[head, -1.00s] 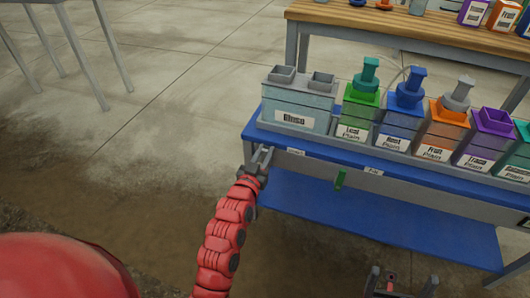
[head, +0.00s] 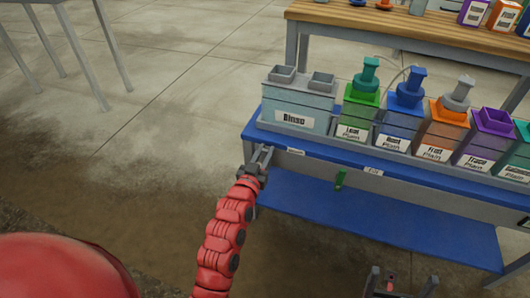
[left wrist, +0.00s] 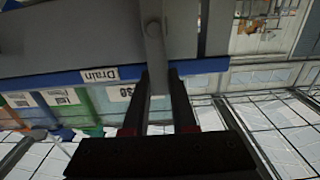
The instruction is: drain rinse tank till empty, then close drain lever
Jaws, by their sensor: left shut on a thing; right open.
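The rinse tank (head: 270,102) is a pale grey-blue box with a label at the left end of the blue skid bench. My left gripper (head: 262,158) is at the bench's front edge, just below the tank. In the left wrist view, the two dark fingers of my left gripper (left wrist: 158,82) are shut on a grey drain lever (left wrist: 153,45), beside a "Drain" label (left wrist: 98,75). In the head view the gripper mostly hides the lever. The water level cannot be made out. My right gripper (head: 398,284) is open and empty at the bottom edge.
Green, blue, orange and purple plain tanks (head: 398,128) stand in a row right of the rinse tank. A green lever (head: 340,179) hangs from the bench front. A blue lower shelf (head: 370,215) lies beneath. A wooden table (head: 400,22) stands behind.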

